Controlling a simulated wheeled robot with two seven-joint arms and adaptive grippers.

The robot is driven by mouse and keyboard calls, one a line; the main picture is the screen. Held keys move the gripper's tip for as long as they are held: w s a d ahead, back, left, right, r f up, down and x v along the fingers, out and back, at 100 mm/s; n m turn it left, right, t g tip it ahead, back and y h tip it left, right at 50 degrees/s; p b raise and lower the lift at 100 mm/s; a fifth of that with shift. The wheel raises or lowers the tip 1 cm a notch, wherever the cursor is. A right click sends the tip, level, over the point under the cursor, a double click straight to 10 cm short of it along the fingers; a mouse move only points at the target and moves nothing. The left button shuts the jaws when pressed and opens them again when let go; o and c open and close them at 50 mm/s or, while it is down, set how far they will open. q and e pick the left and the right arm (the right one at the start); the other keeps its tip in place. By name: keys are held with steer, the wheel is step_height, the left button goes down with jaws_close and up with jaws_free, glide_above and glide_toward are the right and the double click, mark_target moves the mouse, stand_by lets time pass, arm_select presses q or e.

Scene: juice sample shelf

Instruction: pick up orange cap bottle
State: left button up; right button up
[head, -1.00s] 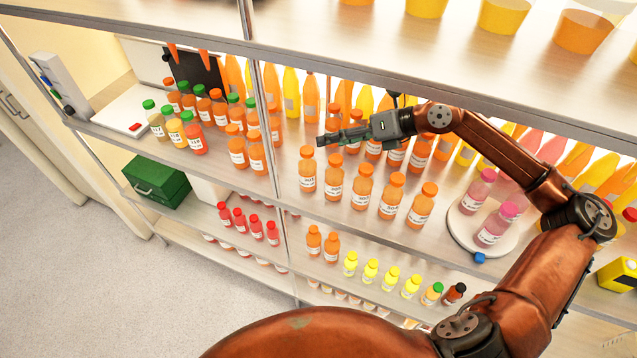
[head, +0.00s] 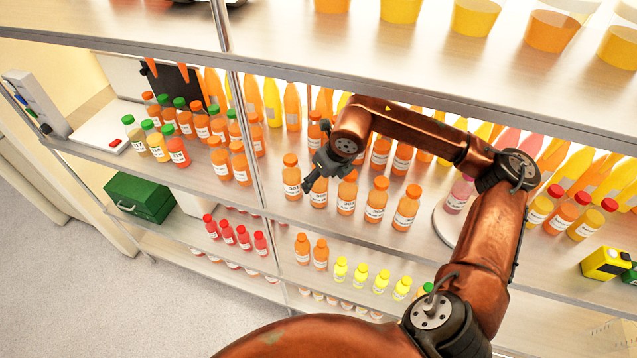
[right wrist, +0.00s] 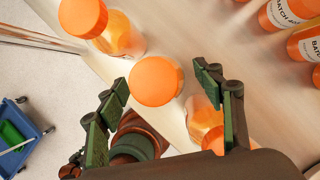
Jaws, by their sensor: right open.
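Orange-cap bottles of orange juice stand in a front row on the middle shelf. The leftmost bottle (head: 291,180) is clear of my right gripper (head: 309,182). The second bottle (head: 319,198) is partly hidden by that gripper. In the right wrist view, one bottle's orange cap (right wrist: 155,81) lies between the open, empty fingers of my right gripper (right wrist: 163,84). A neighbouring bottle (right wrist: 124,38) stands at upper left. Another bottle (right wrist: 205,120) is partly hidden by the right-hand finger. My left gripper is not in view.
A shelf post (head: 248,150) stands left of the row. More orange bottles (head: 380,155) stand close behind. A white round plate (head: 440,222) with a pink bottle (head: 459,195) is to the right. The upper shelf edge (head: 400,88) runs above my arm.

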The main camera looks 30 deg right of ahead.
steer(key=shift+x, duration=1.05)
steer(key=shift+r, duration=0.1)
steer(key=c, duration=1.5)
